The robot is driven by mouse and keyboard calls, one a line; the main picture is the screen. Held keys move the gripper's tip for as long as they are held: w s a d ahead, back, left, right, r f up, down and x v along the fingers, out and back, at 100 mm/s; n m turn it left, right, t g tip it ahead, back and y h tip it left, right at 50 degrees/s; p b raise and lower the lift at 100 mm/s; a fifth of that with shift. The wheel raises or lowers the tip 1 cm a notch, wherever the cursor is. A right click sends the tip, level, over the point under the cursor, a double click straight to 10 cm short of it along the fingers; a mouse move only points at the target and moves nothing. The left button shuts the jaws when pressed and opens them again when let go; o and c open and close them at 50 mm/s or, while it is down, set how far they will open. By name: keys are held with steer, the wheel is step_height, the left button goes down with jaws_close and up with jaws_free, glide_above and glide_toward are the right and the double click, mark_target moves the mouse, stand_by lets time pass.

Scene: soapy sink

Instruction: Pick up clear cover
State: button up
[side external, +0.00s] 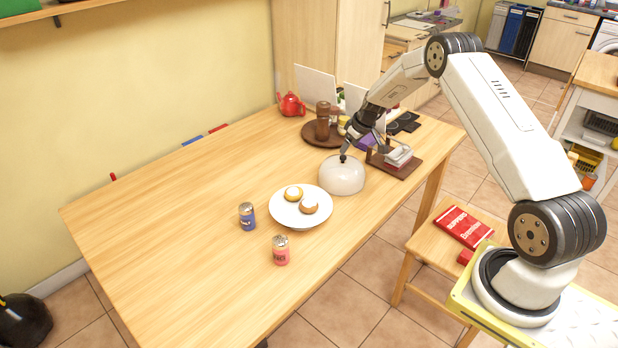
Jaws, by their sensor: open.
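The clear cover (341,178) is a pale, see-through dome with a small dark knob on top. It stands on the wooden table, just behind and to the right of a white plate (283,210) with two small pastries (309,206). My gripper (345,152) is right at the knob, above the dome, pointing down. Its jaws are open, and the fingers are small here, so I cannot tell whether they touch the knob. The cover rests on the table.
A blue shaker (247,216) and a pink shaker (280,250) stand left and in front of the plate. A brown round tray (318,139) with a brown mill, a red teapot (291,105) and a brown board (407,165) lie behind. The table's left half is clear.

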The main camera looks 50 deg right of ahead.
mark_target(343, 156)
steer(key=shift+x, duration=2.6)
steer(key=shift+a, duration=0.15)
steer(key=shift+c, duration=0.2)
jaws_close()
